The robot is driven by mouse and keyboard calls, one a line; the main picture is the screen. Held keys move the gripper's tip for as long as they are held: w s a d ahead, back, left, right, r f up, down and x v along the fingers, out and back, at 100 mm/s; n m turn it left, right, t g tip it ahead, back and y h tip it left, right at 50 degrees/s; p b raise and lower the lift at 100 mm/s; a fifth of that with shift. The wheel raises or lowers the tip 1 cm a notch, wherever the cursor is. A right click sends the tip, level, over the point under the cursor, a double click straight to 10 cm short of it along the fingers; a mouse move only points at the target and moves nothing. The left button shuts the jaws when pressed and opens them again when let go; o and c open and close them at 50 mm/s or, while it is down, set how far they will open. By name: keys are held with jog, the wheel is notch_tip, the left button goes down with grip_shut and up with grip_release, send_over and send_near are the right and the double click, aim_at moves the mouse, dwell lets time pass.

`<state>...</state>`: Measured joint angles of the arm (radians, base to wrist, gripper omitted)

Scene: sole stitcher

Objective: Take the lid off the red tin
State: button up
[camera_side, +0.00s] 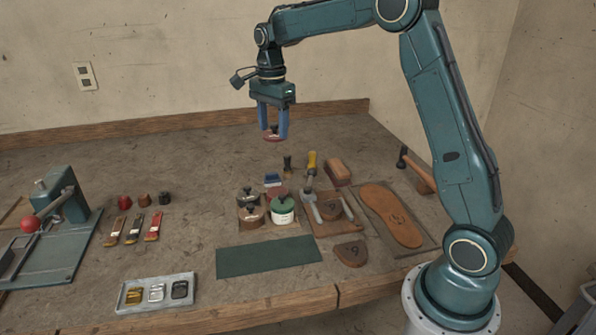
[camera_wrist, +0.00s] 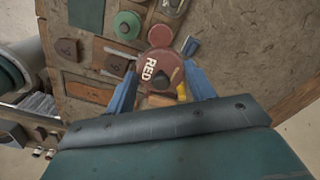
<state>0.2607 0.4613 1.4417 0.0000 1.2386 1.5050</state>
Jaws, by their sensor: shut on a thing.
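My gripper (camera_side: 273,134) is shut on a round red lid (camera_side: 272,137) and holds it well above the bench. In the wrist view the lid (camera_wrist: 152,82) carries the white word RED and a dark knob, and sits between the blue fingers of my gripper (camera_wrist: 159,85). A smaller red round shape (camera_wrist: 160,35), which looks like the red tin, shows just beyond the lid on the bench. In the side view the tin is mostly hidden behind the other tins.
A green-lidded tin (camera_side: 283,209) and two other knobbed tins (camera_side: 249,197) stand close together. A green mat (camera_side: 268,256) lies bare in front of them. A small metal tray (camera_side: 157,293) is at the front left. Tools and leather pieces (camera_side: 391,215) lie to the right.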

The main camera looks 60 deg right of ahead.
jog(key=shift+r, duration=1.4)
jog(key=shift+s+a, duration=0.35)
jog(key=shift+a, duration=0.1)
jog(key=s+a, duration=0.6)
jog(key=a, duration=0.1)
send_over(300, 250)
notch_tip(300, 250, down, 3)
jog(key=shift+a+r, duration=0.1)
notch_tip(300, 250, down, 16)
jog(key=shift+f, duration=0.15)
jog(key=shift+f, duration=0.1)
jog(key=shift+f, duration=1.8)
